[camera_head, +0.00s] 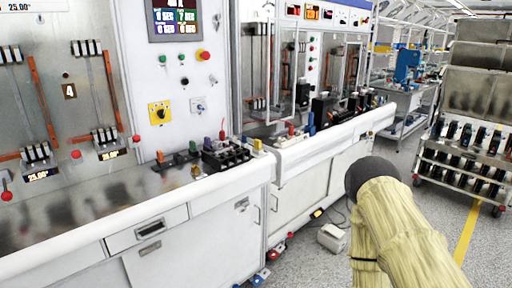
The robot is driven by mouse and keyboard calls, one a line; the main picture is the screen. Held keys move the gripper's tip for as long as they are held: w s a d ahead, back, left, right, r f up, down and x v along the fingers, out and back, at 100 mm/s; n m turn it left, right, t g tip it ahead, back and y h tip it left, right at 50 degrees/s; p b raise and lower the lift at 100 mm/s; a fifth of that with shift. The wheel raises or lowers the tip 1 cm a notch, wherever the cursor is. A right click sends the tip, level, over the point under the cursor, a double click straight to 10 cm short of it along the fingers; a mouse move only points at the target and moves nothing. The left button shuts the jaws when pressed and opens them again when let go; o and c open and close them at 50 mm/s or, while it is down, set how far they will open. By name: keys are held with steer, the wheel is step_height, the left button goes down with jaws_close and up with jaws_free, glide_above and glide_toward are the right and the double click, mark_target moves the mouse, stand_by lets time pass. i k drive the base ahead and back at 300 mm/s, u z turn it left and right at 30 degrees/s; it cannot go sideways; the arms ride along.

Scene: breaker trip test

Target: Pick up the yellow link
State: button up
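A small yellow piece (257,144) stands at the right end of a black block on the bench's front ledge; it is too small to tell for sure that it is the yellow link. My arm, in a cream sleeve with a dark rounded end, reaches in from the lower right, apart from the bench. My gripper's fingers do not show, so its state and anything in it are hidden.
A yellow switch plate (159,113) is on the panel. A white box (332,238) lies on the floor. A rack (468,150) stands at right; the aisle before it is clear.

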mark_target(258, 143)
steer(key=u, duration=0.65)
steer(key=i, duration=1.1)
